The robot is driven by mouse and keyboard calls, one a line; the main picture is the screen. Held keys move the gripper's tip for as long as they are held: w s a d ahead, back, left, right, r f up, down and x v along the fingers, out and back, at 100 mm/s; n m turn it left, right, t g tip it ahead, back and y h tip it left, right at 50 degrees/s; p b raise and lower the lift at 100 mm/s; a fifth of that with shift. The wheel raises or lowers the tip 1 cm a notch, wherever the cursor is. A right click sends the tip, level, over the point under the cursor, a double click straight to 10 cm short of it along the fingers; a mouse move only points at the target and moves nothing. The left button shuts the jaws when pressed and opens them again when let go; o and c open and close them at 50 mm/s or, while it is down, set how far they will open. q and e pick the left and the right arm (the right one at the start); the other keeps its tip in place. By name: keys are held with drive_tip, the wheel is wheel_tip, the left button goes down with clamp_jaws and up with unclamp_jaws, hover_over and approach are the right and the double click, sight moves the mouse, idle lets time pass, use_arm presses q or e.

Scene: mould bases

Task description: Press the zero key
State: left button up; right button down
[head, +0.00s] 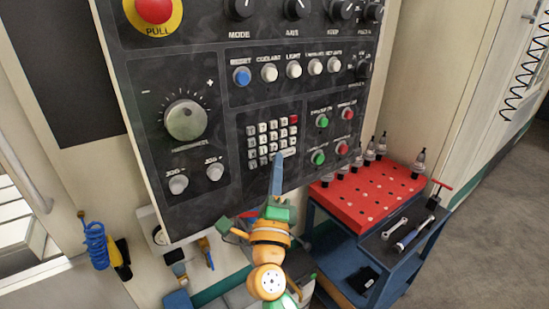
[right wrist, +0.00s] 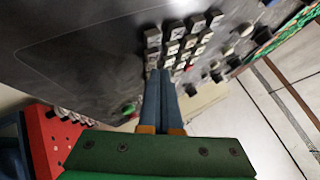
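The keypad (head: 257,141) is a block of small white and grey keys with one red key, on the dark control panel (head: 215,120). The key labels are too small to read, so I cannot tell which key is zero. My right gripper (head: 278,156) has long blue fingers, pointing up at the lower right of the keypad and covering part of its bottom row. In the right wrist view the fingers (right wrist: 160,72) lie together, empty, with tips at the keypad's edge (right wrist: 178,45). I cannot tell whether they touch a key. My left gripper is out of view.
Green and red buttons (head: 319,157) sit right of the keypad, close to the fingers. A large dial (head: 186,120) is to the left, and a red emergency stop (head: 153,10) above. A cart with a red top (head: 350,200) stands lower right.

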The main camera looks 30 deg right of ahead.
drive_tip(key=shift+s, duration=0.1)
drive_tip(key=shift+s+p, duration=0.3)
drive_tip(key=shift+s, duration=0.4)
drive_tip(key=s+p, duration=0.1)
drive_tip(key=s, duration=0.4)
drive_tip(key=shift+d, duration=0.2)
idle(1.8)
